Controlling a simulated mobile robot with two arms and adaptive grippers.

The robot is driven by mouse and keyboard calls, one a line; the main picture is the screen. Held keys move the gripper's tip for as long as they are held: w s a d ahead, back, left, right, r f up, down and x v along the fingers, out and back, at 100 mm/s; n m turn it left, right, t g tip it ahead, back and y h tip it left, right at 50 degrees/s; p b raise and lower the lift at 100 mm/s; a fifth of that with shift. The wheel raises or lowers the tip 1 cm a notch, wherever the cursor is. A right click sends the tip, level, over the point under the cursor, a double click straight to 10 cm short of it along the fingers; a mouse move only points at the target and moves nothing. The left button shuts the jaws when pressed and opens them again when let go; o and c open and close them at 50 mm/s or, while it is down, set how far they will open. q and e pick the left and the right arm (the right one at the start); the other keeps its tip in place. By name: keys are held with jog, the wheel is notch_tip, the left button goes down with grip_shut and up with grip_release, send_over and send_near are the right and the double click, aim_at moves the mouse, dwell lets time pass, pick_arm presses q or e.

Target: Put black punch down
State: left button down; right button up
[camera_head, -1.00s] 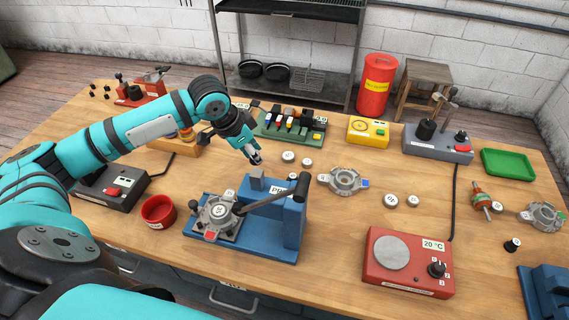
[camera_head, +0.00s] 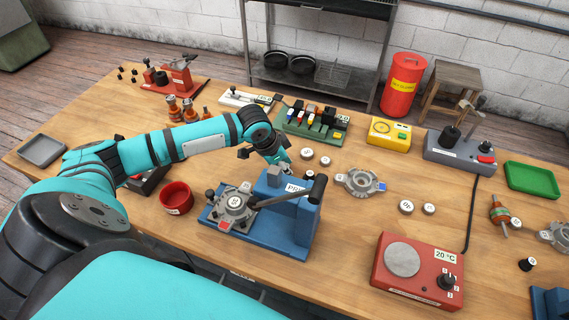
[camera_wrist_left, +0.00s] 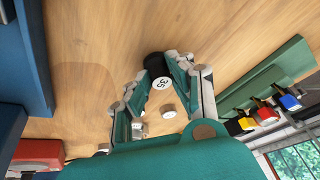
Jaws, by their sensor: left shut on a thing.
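In the left wrist view, a black punch (camera_wrist_left: 154,63) with a white face marked 35 sits between the fingertips of my left gripper (camera_wrist_left: 160,72), which is shut on it. Bare wooden table is behind it. In the head view, my left gripper (camera_head: 284,163) is low over the table, just behind the blue press (camera_head: 262,238). The punch is too hidden there to make out. My right gripper is not in view.
The green rack (camera_head: 297,128) with coloured pieces stands behind the gripper. Round discs (camera_head: 307,153) and a grey housing (camera_head: 360,183) lie to its right. A red cup (camera_head: 176,197) stands left of the press. Some table between the discs and press is clear.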

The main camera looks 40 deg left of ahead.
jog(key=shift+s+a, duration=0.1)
pick_arm(q)
jog(key=c, duration=1.2)
grip_release()
jog(key=shift+f, duration=0.1)
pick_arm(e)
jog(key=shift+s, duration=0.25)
pick_arm(q)
jog(key=shift+o, duration=0.2)
jog(key=b+v, duration=0.1)
jog(key=v, duration=1.1)
jog(key=shift+r, duration=0.2)
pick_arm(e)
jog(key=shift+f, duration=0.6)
